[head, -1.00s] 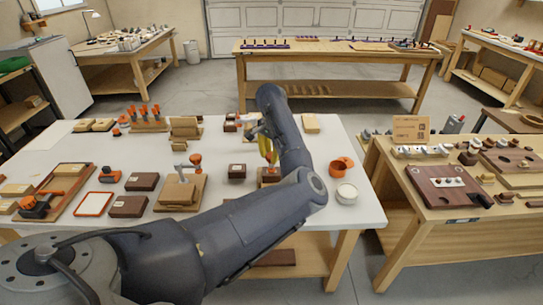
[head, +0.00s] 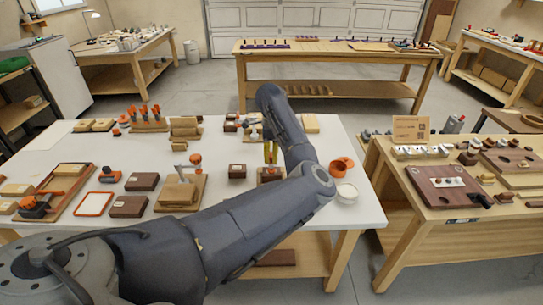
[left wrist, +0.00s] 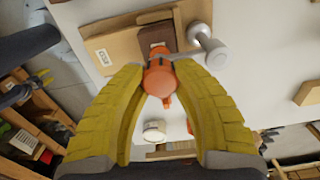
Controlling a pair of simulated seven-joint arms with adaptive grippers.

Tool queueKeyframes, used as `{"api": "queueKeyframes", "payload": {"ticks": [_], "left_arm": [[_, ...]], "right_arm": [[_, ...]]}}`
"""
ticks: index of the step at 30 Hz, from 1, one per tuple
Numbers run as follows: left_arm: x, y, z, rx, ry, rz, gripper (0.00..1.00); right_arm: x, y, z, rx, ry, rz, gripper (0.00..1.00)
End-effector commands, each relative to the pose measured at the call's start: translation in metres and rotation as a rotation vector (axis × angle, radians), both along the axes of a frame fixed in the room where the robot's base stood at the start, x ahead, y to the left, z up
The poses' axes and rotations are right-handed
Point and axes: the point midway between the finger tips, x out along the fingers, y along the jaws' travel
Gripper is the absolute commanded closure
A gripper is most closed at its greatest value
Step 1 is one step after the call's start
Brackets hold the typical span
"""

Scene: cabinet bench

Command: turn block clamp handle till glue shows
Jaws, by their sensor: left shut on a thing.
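My left gripper (head: 270,153) has yellow fingers and reaches over the white table from above. In the left wrist view, the fingers (left wrist: 162,84) are closed on the orange clamp handle (left wrist: 160,78). The metal clamp (left wrist: 208,47) runs to the right beyond the handle, with a dark brown block (left wrist: 155,38) and a tan block (left wrist: 112,50) beside it. In the head view, my arm hides most of this clamp. I cannot make out any glue at the joint. My right gripper is not in view.
A second clamp with an orange knob (head: 195,159) stands on a wooden block (head: 181,191) to the left. Dark blocks (head: 128,206) and an orange-rimmed tray (head: 95,203) lie further left.

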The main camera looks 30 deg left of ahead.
Motion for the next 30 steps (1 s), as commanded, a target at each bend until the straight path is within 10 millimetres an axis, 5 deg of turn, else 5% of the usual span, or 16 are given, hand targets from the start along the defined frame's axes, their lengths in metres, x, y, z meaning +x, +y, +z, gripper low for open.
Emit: {"api": "queueKeyframes", "payload": {"ticks": [30], "left_arm": [[0.0002, -0.0006, 0.0001, -0.001, 0.0, -0.844, 1.0]], "right_arm": [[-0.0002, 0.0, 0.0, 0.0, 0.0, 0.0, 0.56]]}}
